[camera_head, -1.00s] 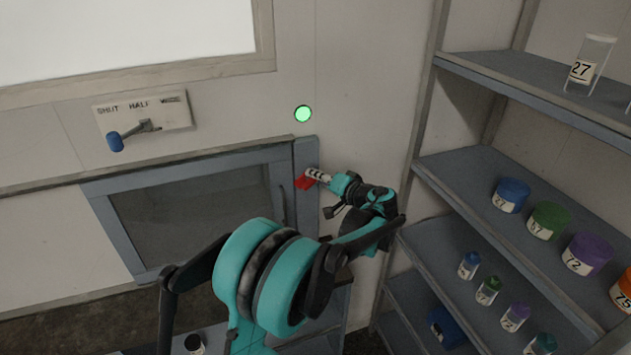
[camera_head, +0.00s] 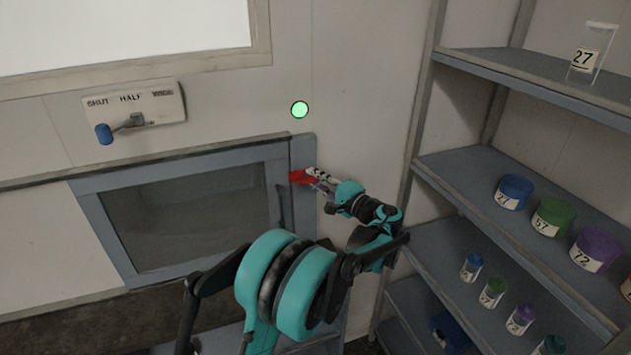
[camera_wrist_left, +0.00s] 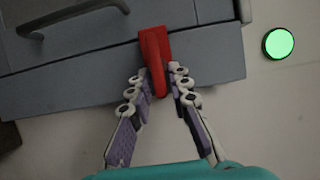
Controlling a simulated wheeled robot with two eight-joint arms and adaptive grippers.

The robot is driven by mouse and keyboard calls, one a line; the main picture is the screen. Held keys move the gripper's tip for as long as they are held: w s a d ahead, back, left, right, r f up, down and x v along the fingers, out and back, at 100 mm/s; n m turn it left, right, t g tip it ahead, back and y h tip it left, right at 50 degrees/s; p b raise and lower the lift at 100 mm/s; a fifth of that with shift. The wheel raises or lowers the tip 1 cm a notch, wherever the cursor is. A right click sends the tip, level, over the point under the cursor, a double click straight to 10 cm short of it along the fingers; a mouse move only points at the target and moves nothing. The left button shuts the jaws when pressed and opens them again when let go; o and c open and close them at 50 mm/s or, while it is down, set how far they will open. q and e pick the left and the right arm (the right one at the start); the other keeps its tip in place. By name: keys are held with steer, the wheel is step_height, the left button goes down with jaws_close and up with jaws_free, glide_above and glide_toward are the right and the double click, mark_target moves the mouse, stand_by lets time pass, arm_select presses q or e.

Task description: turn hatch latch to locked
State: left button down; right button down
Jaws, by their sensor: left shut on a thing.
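The red hatch latch (camera_head: 301,177) sits on the right frame of the hatch (camera_head: 190,215). The latch also shows in the left wrist view (camera_wrist_left: 154,60), at the edge of the grey frame. My left gripper (camera_head: 313,175) is at the latch; in the wrist view its fingers (camera_wrist_left: 160,85) are on both sides of the red handle and shut on it. The fingers partly cover the latch in the head view. The hatch panel looks closed in its frame. My right gripper is not in view.
A green round light (camera_head: 299,110) is on the wall above the latch. A lever plate (camera_head: 160,105) marked SHUT and HALF, with a blue-knobbed lever (camera_head: 104,134), is at upper left. Shelves (camera_head: 470,165) with labelled jars stand to the right.

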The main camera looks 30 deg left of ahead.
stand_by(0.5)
arm_select(q)
steer(key=c, duration=1.6)
jaws_free()
steer(key=shift+d, duration=0.15)
steer(key=v, duration=1.1)
steer(key=shift+d, duration=0.35)
steer(key=shift+s, duration=0.15)
